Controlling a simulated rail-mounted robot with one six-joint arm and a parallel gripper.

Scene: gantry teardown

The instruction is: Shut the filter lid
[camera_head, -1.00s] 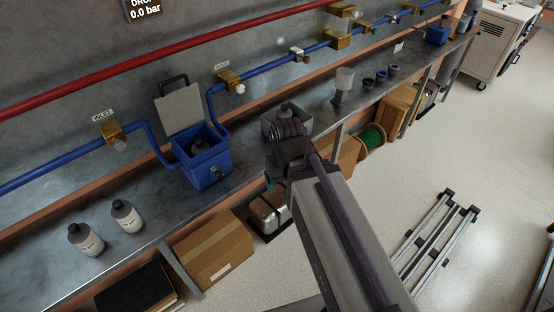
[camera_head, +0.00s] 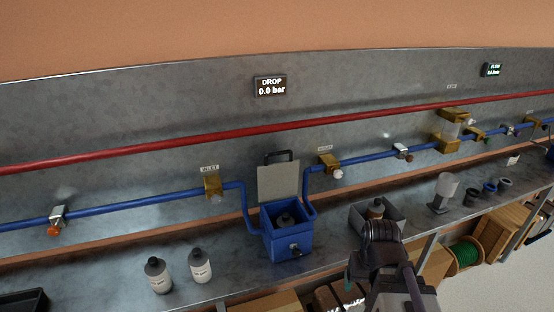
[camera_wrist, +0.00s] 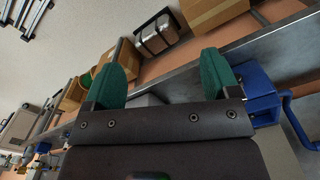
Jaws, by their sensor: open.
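The blue filter box (camera_head: 287,243) stands on the steel bench, joined to the blue pipe on both sides. Its grey lid (camera_head: 278,183) stands up open at the back, with a dark handle (camera_head: 277,157) on top. A dark rounded part (camera_head: 285,219) shows inside the box. My gripper (camera_wrist: 170,75) is open, with green fingertips apart and nothing between them. In the wrist view the blue box (camera_wrist: 258,92) is right of the fingers, apart from them.
Two white bottles (camera_head: 200,266) stand left of the box. A grey tray (camera_head: 402,221) with a bottle lies right of it, close to my wrist. The red pipe (camera_head: 220,138) runs along the wall above. A display (camera_head: 270,86) reads DROP 0.0 bar.

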